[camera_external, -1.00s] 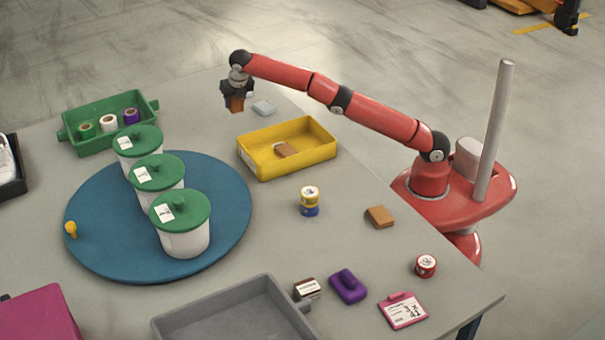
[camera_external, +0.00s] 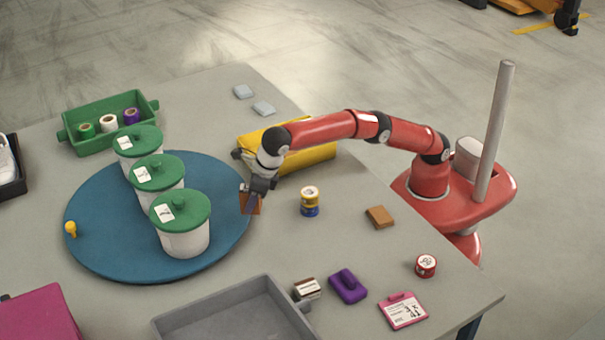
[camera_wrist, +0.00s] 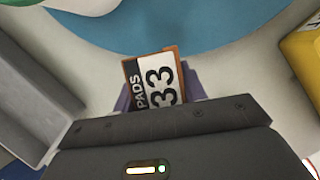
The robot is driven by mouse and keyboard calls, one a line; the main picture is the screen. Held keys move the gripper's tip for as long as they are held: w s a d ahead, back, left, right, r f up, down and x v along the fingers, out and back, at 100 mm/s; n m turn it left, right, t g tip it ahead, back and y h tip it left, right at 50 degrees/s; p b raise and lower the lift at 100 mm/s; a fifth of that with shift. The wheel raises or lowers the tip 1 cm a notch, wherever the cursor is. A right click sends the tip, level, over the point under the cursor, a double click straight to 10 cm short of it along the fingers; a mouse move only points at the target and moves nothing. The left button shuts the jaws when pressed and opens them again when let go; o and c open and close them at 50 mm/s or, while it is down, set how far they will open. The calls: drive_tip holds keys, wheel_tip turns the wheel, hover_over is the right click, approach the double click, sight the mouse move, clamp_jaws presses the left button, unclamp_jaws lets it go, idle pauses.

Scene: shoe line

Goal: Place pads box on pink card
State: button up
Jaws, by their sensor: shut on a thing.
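My gripper (camera_external: 256,190) is shut on the pads box (camera_external: 249,203), a small brown-orange box. It holds the box above the table near the right edge of the blue disc. In the wrist view the box (camera_wrist: 154,79) shows a white face reading "PADS 33" with a black strip, between the jaws. The pink card (camera_external: 403,311), with a white printed face, lies flat near the table's front right corner. It is well apart from my gripper, to the right and nearer the camera, and nothing lies on it.
A purple object (camera_external: 348,287) and a red-and-white tin (camera_external: 426,266) stand near the card. A grey tray (camera_external: 180,322), stacked tins (camera_external: 310,201), a brown block (camera_external: 380,217) and the yellow bin (camera_external: 313,165) stand around. White tubs (camera_external: 183,243) stand on the blue disc (camera_external: 105,258).

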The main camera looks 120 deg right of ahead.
drive_tip(key=s+a+n+y, duration=0.1)
drive_tip(key=s+a+n, duration=0.15)
drive_tip(key=a, duration=1.25)
drive_tip(key=n+y, duration=0.3)
drive_tip(key=n, duration=0.6)
hover_over(401, 313)
drive_tip(key=d, duration=0.2)
drive_tip(key=f, duration=0.1)
drive_tip(key=s+a+f+b, duration=0.1)
drive_tip(key=f, duration=0.2)
drive_tip(key=shift+s+a, duration=0.15)
drive_tip(key=shift+s, duration=0.2)
wheel_tip(401, 313, down, 4)
drive_tip(key=shift+f+b, duration=0.1)
drive_tip(key=shift+b, duration=0.45)
drive_tip(key=shift+t, duration=0.3)
